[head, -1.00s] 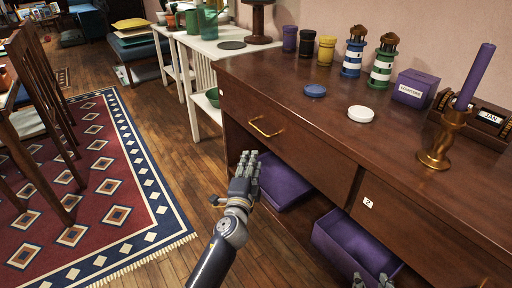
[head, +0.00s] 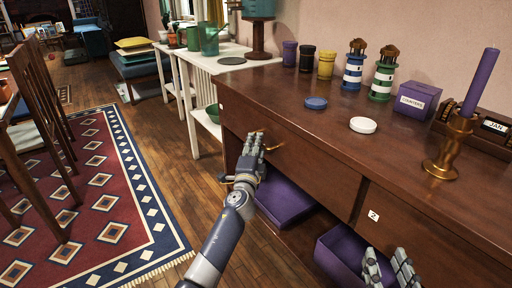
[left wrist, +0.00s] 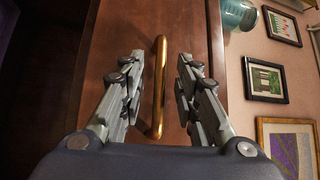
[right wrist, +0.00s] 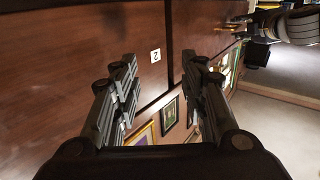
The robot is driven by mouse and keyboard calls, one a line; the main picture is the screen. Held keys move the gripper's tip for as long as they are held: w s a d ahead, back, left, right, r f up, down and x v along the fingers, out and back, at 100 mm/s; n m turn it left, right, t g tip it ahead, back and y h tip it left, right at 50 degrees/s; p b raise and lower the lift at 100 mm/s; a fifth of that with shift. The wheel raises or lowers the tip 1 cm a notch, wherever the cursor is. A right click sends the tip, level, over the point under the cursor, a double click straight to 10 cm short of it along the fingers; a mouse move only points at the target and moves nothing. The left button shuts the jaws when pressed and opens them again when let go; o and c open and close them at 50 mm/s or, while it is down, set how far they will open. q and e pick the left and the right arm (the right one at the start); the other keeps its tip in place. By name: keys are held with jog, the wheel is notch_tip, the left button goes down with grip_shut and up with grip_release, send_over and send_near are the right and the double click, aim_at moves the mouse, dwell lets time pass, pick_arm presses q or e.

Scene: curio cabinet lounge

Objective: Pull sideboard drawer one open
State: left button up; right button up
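The sideboard (head: 310,120) is dark brown wood. Its left drawer (head: 315,168) has a brass bar handle and sits flush with the front. My left gripper (head: 248,160) is at this handle, hiding part of it. In the left wrist view the brass handle (left wrist: 158,85) runs between the two open fingers of the left gripper (left wrist: 158,90), with gaps on both sides. My right gripper (head: 392,268) is low in front of the right drawer, which bears a label "2" (head: 374,215). In the right wrist view the right gripper (right wrist: 160,85) is open and empty.
Purple bins (head: 285,200) sit in the open shelf below the drawers. On top stand lighthouse figures (head: 353,68), jars, lids, a purple box (head: 416,99) and a candle in a brass holder (head: 447,150). A white side table (head: 200,85) stands to the left.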

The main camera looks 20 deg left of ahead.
pick_arm(q)
jog(key=shift+w, duration=0.25)
pick_arm(e)
jog(key=shift+a+r, duration=0.1)
jog(key=shift+r, duration=0.25)
pick_arm(q)
jog(key=shift+c, duration=0.2)
grip_shut()
